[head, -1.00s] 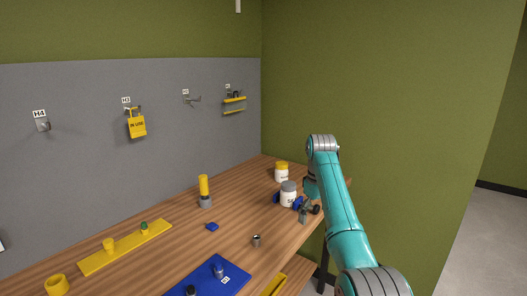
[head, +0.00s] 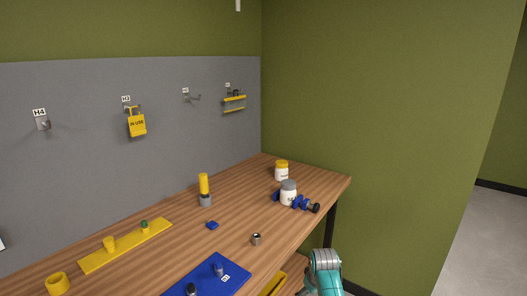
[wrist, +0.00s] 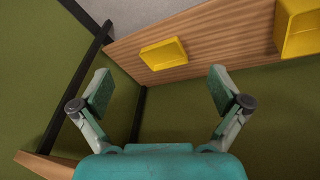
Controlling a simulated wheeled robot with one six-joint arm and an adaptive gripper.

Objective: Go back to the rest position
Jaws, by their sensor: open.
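My gripper (wrist: 158,92) shows in the wrist view with its two fingers spread wide and nothing between them. In the head view only a teal part of my arm shows at the bottom right, off the front edge of the wooden workbench (head: 248,205); the gripper itself is out of that view.
On the bench stand a grey-lidded jar (head: 289,194) beside a blue and black tool (head: 306,204), a yellow-lidded jar (head: 281,172), a yellow-topped cylinder (head: 204,187) and a blue mat (head: 235,268). In the wrist view, a yellow tray (wrist: 164,54) lies on a wooden surface.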

